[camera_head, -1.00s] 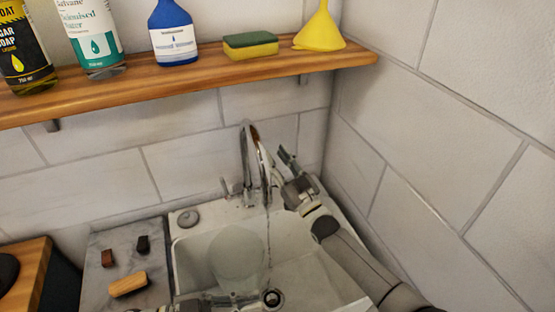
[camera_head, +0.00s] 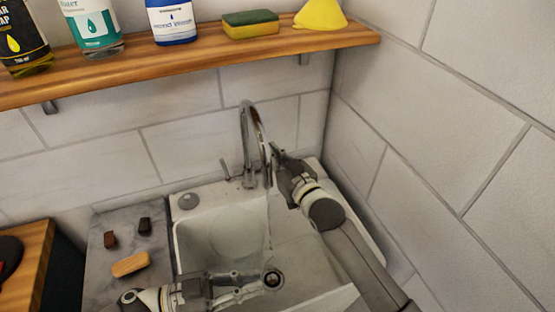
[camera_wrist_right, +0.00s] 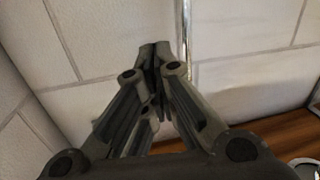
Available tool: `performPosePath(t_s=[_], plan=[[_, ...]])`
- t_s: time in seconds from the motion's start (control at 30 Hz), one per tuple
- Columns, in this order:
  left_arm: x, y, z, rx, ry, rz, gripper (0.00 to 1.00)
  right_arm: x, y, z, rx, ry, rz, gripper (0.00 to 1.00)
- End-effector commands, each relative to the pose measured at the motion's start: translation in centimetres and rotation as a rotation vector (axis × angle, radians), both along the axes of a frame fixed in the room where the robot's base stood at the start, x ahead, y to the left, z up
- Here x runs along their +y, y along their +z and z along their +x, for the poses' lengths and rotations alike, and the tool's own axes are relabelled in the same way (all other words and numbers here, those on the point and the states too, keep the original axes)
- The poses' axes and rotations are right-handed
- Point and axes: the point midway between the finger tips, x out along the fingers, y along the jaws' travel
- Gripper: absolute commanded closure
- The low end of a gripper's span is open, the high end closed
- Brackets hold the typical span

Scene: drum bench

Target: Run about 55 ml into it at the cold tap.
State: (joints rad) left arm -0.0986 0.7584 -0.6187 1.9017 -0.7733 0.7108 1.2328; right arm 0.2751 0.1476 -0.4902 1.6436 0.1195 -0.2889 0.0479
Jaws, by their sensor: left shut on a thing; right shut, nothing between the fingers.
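The chrome tap (camera_head: 247,125) arches over the white sink (camera_head: 182,240). A thin stream shows faintly below its spout. A clear, see-through vessel (camera_head: 232,238) is in the sink area; its outline is faint, and I cannot tell its water level or whether the stream enters it. My left gripper (camera_head: 240,287) is shut on the vessel, low in the sink. My right gripper (camera_head: 276,153) is shut and empty, just right of the tap's spout. In the right wrist view its fingertips (camera_wrist_right: 153,50) meet beside a chrome tube. A small lever (camera_head: 226,170) stands left of the tap.
A wooden shelf (camera_head: 190,68) with bottles, a sponge (camera_head: 250,23) and a yellow funnel (camera_head: 320,15) is above. A drain (camera_head: 273,280) is in the sink floor. A brush-like block (camera_head: 130,264) lies on the grey counter (camera_head: 100,285) at left. A tiled wall is close at right.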

Motion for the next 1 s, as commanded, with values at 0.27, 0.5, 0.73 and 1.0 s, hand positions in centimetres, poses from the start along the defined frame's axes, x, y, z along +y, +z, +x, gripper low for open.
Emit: performPosePath(t_s=[0.27,0.5,0.73,1.0], plan=[[0.0,0.0,0.0,-0.001,0.0,-0.001,1.0,-2.5,0.3,-3.0,0.118,-0.072,-0.099,1.0],[0.0,0.0,0.0,-0.001,0.0,-0.001,1.0,-3.2,0.2,-3.3,0.151,-0.094,-0.127,1.0],[0.0,0.0,0.0,-0.001,0.0,-0.001,1.0,-2.1,-0.4,-0.7,0.15,-0.093,-0.126,1.0],[0.0,0.0,0.0,-0.001,0.0,-0.001,1.0,-0.6,-1.4,3.1,0.151,-0.091,-0.126,1.0]])
